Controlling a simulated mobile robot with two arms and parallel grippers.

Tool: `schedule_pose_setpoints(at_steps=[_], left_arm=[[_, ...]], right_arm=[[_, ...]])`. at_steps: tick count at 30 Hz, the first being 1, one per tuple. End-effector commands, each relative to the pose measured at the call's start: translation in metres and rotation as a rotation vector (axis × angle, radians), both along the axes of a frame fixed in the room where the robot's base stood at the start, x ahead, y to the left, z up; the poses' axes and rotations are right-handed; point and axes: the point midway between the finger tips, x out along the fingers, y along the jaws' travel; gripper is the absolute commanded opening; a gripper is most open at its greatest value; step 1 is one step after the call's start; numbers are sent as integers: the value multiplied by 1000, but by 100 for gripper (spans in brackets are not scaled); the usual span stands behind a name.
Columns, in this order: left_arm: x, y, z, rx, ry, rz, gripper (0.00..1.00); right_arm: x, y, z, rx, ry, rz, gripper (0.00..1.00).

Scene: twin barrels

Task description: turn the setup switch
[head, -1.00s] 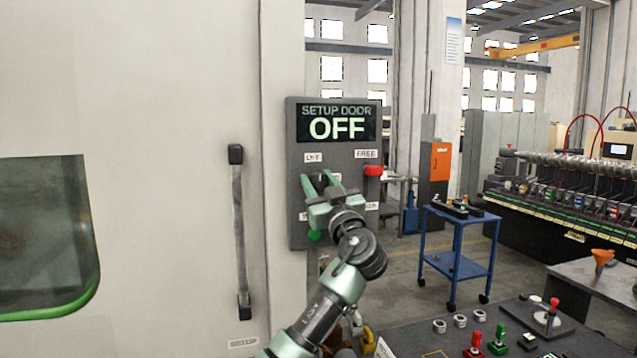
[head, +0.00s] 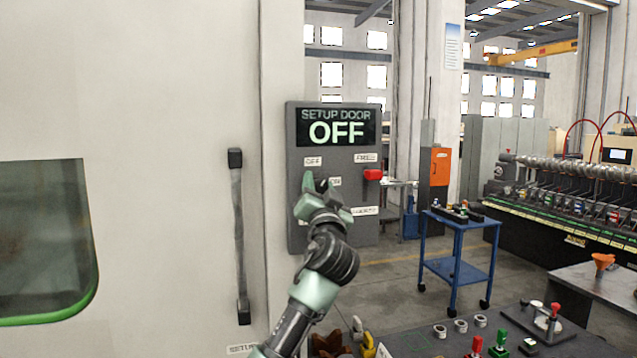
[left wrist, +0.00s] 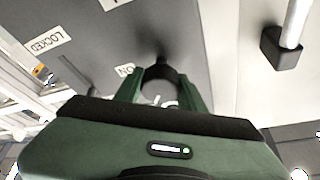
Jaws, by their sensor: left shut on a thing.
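The setup panel (head: 292,130) is a grey box on the pale machine wall, its display reading "SETUP DOOR OFF". My left gripper (head: 321,184) is at the panel's left part, just below the "OFF" label (head: 313,161) and beside the "ON" label (head: 335,181). In the left wrist view its two green fingers (left wrist: 160,85) are shut on a dark round switch knob (left wrist: 160,76). The gripper hides the knob in the head view. My right gripper is not in view.
A red knob (head: 373,174) sits on the panel's right between the "FREE" and "LOCKED" labels. A vertical door handle (head: 239,235) is left of the panel. A console with coloured controls (head: 500,338) is at lower right, and a blue cart (head: 458,250) stands beyond.

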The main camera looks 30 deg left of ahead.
Motion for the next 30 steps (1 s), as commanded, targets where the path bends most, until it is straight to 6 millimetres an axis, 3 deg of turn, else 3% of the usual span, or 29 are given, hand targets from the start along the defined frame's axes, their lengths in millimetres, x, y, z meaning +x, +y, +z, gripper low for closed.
schedule_pose_setpoints(at_steps=[18,30], left_arm=[[1,0,3,379,449,1,0],[1,0,-2,549,645,3,0]], right_arm=[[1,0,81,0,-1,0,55],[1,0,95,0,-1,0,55]])
